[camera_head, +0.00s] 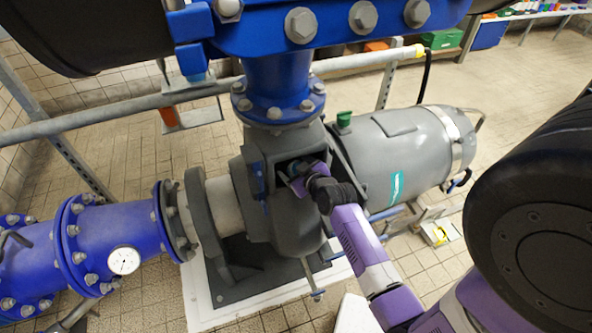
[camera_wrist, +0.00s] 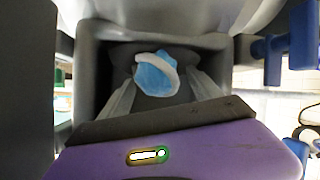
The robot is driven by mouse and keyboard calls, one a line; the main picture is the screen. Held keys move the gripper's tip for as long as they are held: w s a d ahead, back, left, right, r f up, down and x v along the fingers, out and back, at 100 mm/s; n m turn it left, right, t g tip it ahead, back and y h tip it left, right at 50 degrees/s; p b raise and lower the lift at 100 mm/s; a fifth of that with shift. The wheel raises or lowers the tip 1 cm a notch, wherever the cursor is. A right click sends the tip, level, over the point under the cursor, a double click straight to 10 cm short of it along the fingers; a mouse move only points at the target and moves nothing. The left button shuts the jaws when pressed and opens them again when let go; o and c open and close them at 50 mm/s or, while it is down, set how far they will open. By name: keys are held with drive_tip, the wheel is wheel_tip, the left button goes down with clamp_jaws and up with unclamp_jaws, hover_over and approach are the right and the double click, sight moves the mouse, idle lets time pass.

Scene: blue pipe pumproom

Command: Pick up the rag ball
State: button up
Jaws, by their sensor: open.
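The rag ball (camera_wrist: 157,75), light blue with a white band, lies inside a dark grey recess (camera_wrist: 98,62) in the wrist view. My gripper (camera_wrist: 160,88) is open, with one pale finger on each side of the rag ball's near part. I cannot tell whether the fingers touch it. In the head view my gripper (camera_head: 300,180) reaches into the opening in the grey pump casing (camera_head: 292,222). The rag ball cannot be made out clearly there, as my gripper and the casing cover most of the opening.
A blue flanged pipe (camera_head: 277,82) rises directly above the opening. The grey motor (camera_head: 398,150) stands to the right, and a blue pipe with a gauge (camera_head: 123,260) to the left. The recess walls are close around my fingers. Tiled floor (camera_head: 130,165) lies open behind the pump.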

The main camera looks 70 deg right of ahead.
drive_tip(key=shift+c, duration=0.2)
drive_tip(key=c, duration=1.4)
